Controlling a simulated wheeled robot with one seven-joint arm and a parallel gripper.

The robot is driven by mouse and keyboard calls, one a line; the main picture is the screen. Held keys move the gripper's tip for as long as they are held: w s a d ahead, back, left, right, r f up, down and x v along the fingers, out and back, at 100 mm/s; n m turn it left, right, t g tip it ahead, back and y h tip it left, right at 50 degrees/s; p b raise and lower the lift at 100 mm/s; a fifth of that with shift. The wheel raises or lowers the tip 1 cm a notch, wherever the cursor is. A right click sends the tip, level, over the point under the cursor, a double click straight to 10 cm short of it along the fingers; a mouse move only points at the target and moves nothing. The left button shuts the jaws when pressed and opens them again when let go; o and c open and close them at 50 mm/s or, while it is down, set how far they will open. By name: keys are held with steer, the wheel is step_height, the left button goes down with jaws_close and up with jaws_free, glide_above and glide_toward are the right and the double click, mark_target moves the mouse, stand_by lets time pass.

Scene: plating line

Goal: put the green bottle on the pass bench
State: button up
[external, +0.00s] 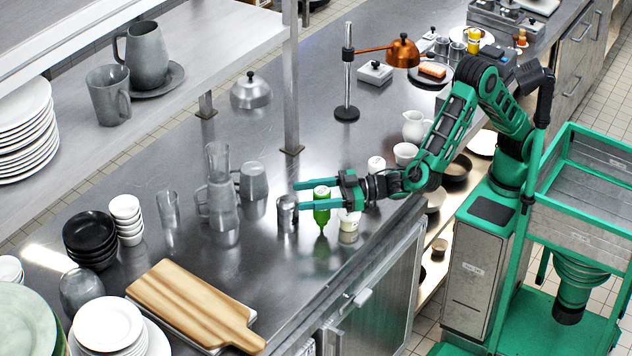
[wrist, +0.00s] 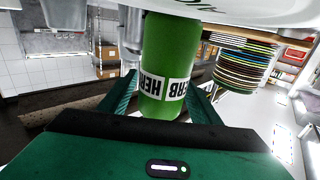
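The green bottle (external: 321,215) stands upright on the long steel bench (external: 300,255), near its front edge. My gripper (external: 304,194) reaches in level from the right, one finger on the far side of the bottle and one on the near side, with the tips past it. The fingers look wider apart than the bottle, so I take them as open around it. In the wrist view the green bottle (wrist: 166,55), with a white label reading HERB, is between the two fingers (wrist: 163,100). Contact cannot be made out. Which surface is the pass bench is not marked.
A steel tin (external: 287,214) is just left of the fingertips. A white-lidded jar (external: 349,222) stands close at the bottle's right. Glass jugs (external: 218,205), black bowls (external: 90,236) and a wooden board (external: 195,303) are farther left. A copper lamp (external: 403,53) stands behind. Bare steel lies front-left of the bottle.

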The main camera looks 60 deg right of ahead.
steer(key=shift+s+d+r, duration=0.1)
steer(key=shift+s, duration=0.05)
steer(key=shift+o, duration=0.4)
steer(key=v, duration=1.1)
steer(key=shift+s+d+r, duration=0.1)
steer(key=shift+s+d, duration=0.15)
steer(key=shift+w+a+f, duration=0.25)
steer(key=shift+f, duration=0.2)
steer(key=shift+w+a+f, duration=0.25)
steer(key=shift+w+f, duration=0.05)
steer(key=shift+f, duration=0.15)
steer(key=x, duration=1)
steer(key=shift+w+a, duration=0.15)
steer(key=shift+w, duration=0.05)
steer(key=shift+c, duration=0.5)
